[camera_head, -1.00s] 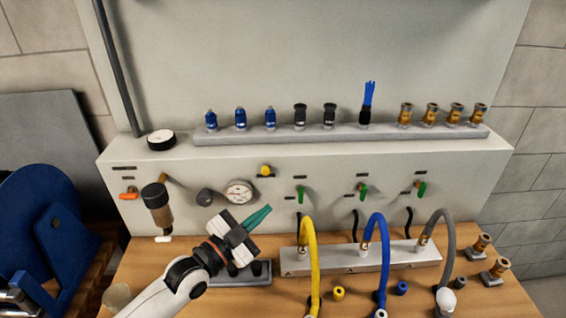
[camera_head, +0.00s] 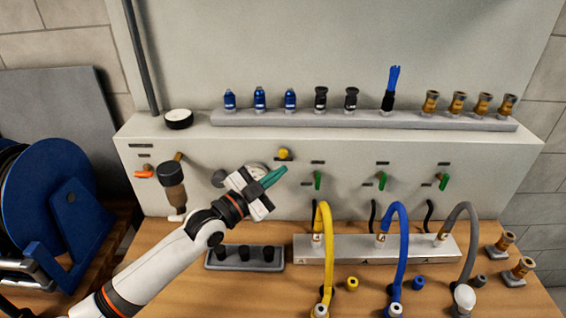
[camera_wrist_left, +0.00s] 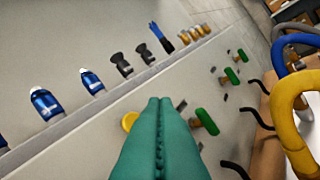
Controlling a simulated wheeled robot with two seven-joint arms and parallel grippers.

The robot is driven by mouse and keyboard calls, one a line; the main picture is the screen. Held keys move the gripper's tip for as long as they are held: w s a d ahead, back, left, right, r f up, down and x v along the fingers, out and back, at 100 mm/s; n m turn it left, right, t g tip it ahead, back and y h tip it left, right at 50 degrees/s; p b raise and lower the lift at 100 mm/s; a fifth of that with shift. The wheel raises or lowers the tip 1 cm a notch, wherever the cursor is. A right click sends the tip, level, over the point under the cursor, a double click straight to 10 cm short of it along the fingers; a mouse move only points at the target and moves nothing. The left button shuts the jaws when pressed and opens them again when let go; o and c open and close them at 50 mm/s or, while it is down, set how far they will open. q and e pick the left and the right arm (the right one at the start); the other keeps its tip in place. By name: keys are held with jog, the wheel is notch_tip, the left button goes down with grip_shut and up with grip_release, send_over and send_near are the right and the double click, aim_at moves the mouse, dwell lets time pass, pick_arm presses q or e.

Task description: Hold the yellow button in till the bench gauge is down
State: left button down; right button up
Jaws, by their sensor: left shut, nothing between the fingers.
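The yellow button (camera_head: 284,154) is on the front face of the pale bench panel. It also shows in the left wrist view (camera_wrist_left: 129,121), partly covered by the fingers at their left side. The bench gauge (camera_head: 256,170) sits left of the button; my gripper hides most of it and its needle cannot be read. My left gripper (camera_head: 273,178) has green fingers, shut and empty, just below and a little left of the button in the head view. I cannot tell whether the fingertips touch the panel. In the left wrist view the fingers (camera_wrist_left: 160,125) are pressed together. My right gripper is not in view.
Green-handled valves (camera_head: 382,180) line the panel to the right. Yellow, blue and grey hoses rise from a metal manifold (camera_head: 400,252) on the wooden bench. A rail (camera_head: 365,119) of fittings runs above. A brown-and-grey filter unit (camera_head: 172,187) hangs left of the gauge.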

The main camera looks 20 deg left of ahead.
aim_at(283, 154)
pick_arm(q)
jog(key=shift+w+a+b, duration=0.25)
jog(key=shift+w+b, duration=0.2)
jog(key=shift+w, duration=0.35)
jog(key=shift+w+a+b, duration=0.2)
jog(key=shift+w+b, duration=0.2)
jog(key=shift+w, duration=0.4)
dwell(0.6)
jog(key=shift+w, duration=0.15)
jog(key=shift+w+a, duration=0.1)
jog(key=shift+w, duration=0.2)
